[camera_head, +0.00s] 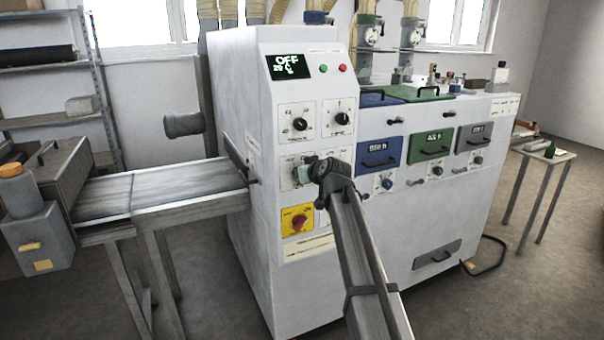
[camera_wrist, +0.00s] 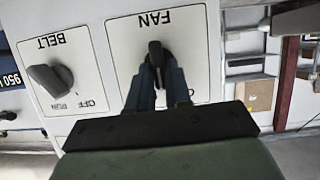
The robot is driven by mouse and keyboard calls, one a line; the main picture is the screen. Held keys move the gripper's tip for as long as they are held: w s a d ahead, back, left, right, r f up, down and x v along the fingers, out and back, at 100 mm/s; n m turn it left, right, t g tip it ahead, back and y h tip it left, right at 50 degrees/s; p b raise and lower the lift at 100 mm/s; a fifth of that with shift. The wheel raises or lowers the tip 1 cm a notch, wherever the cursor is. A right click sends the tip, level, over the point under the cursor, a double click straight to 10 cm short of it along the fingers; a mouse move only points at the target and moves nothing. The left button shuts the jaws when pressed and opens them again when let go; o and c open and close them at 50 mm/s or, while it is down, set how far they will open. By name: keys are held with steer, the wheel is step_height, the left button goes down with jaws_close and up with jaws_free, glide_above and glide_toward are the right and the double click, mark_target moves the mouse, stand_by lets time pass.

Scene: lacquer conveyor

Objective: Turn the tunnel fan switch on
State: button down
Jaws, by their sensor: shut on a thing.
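The fan switch is a black knob (camera_wrist: 154,52) on a white plate marked FAN, which reads upside down in the wrist view. My gripper (camera_wrist: 157,78) is shut on this knob, one finger on each side. The knob's grip stands about upright in that view; its position marks are hidden behind the fingers. In the head view my gripper (camera_head: 303,172) reaches the fan plate (camera_head: 287,180) on the front of the white machine (camera_head: 270,110), covering the knob. The machine's display (camera_head: 288,66) reads OFF and about 20 °C.
A belt switch (camera_wrist: 50,80) sits beside the fan plate, close to my fingers. Two more knobs (camera_head: 300,124) (camera_head: 342,118) are above, and a red switch on a yellow plate (camera_head: 298,220) is below. A conveyor table (camera_head: 165,185) stands left of the machine.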

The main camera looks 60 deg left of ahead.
steer(key=m+g, duration=0.1)
steer(key=m, duration=0.1)
steer(key=m+g, duration=0.1)
steer(key=m, duration=0.1)
steer(key=shift+w+a+f+g, duration=0.1)
steer(key=shift+w+a+g, duration=0.1)
steer(key=shift+w+g, duration=0.2)
stand_by(0.4)
steer(key=c, duration=1.3)
jaws_free()
steer(key=shift+o, duration=0.8)
steer(key=shift+f, duration=0.1)
steer(key=shift+d, duration=0.15)
steer(key=v, duration=1.3)
steer(key=shift+w+d, duration=0.2)
steer(key=shift+d, duration=0.1)
